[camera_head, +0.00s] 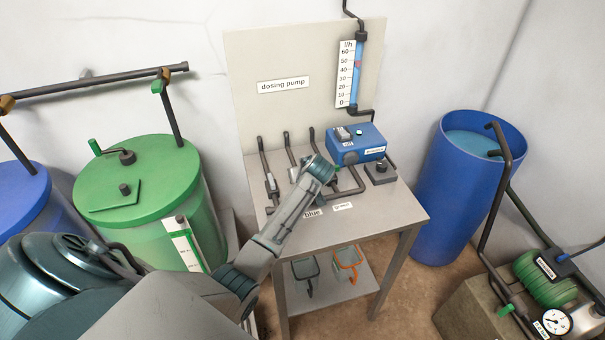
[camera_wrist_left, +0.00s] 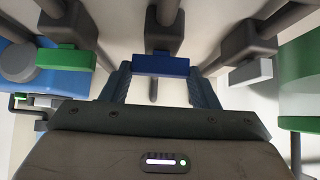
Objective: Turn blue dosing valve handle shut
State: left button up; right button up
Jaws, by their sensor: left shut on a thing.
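The blue dosing valve handle (camera_wrist_left: 160,66) is a short bar on a dark valve body in the left wrist view. It lies crosswise to its pipe, between the two fingers of my left gripper (camera_wrist_left: 160,80). The gripper is shut on it, with a finger at each end of the bar. In the head view my left arm reaches over the bench, and its wrist (camera_head: 320,170) hides the blue handle and the fingertips. My right gripper is not in view.
A green handle (camera_wrist_left: 66,59) and a white handle (camera_wrist_left: 250,70) sit on neighbouring valves close to either side of the gripper. The blue dosing pump (camera_head: 357,143) stands behind on the bench (camera_head: 400,207). Pipes rise at the bench's back left.

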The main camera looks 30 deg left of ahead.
pick_arm(q)
jog(key=o, duration=1)
jog(key=shift+s+d+r+b, duration=0.25)
jog(key=shift+d+r+b, duration=0.05)
jog(key=shift+d, duration=0.05)
jog(key=b+v, duration=0.3)
jog(key=v, duration=0.6)
jog(key=shift+s+d+r, duration=0.15)
jog(key=shift+d+r, duration=0.1)
jog(key=shift+r, duration=0.05)
